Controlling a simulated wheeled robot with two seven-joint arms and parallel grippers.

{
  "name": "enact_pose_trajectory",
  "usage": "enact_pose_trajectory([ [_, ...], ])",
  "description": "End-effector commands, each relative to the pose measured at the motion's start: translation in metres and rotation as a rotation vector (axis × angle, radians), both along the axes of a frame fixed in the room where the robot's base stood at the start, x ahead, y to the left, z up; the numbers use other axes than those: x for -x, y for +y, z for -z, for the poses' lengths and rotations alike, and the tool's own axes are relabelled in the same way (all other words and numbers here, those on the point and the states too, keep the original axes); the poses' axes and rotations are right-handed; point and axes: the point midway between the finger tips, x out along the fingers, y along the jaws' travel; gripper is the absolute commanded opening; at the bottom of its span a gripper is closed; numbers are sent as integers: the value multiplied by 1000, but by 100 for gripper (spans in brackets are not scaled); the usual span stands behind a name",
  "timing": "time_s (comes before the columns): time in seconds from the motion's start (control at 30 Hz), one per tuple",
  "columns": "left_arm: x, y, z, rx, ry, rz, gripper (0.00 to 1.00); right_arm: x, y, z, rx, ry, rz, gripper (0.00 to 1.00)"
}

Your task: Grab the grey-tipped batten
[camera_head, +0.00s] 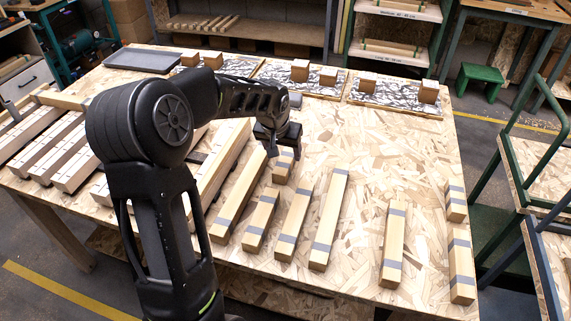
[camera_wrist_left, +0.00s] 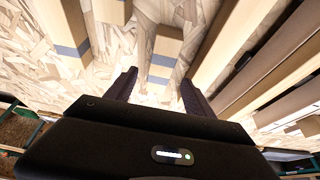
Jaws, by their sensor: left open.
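Several pale wooden battens with grey bands lie on the board-topped table, and I cannot tell which one is named. A short grey-banded batten (camera_head: 281,172) lies just below my left gripper (camera_head: 284,151), partly hidden by it. In the left wrist view a grey-banded batten (camera_wrist_left: 168,45) lies beyond the gap between my open, empty left fingers (camera_wrist_left: 157,88). Other banded battens are a long one (camera_head: 240,190), a short one (camera_head: 261,220), two mid-table ones (camera_head: 296,220) (camera_head: 331,210) and one further right (camera_head: 393,245). My right gripper is out of view.
Two short banded battens (camera_head: 456,200) (camera_head: 461,268) lie near the table's right edge. Long timber pieces (camera_head: 45,150) lie at the left, partly behind my arm. Foil-covered panels (camera_head: 388,91) with wooden blocks line the back. The table (camera_head: 390,150) is bare at centre right.

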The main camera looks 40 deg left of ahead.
Motion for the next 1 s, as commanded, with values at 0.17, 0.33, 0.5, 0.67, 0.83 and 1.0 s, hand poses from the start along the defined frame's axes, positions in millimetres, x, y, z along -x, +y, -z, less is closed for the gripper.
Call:
enact_pose_trajectory([
  [0.17, -3, 1, 6, 0, -1, 0, 62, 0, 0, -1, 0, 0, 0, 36],
  [0.33, -3, 1, 6, 0, -1, 0, 62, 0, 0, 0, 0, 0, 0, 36],
  [0.5, -5, 2, 17, -1, 2, 1, 62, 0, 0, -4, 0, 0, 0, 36],
  [0.67, -11, 4, 40, 0, 3, 1, 62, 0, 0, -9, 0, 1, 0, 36],
  [0.83, -18, 6, 55, 0, 0, 1, 62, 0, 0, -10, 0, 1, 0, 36],
  [1.0, -18, 7, 55, -2, -1, 1, 62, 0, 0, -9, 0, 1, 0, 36],
])
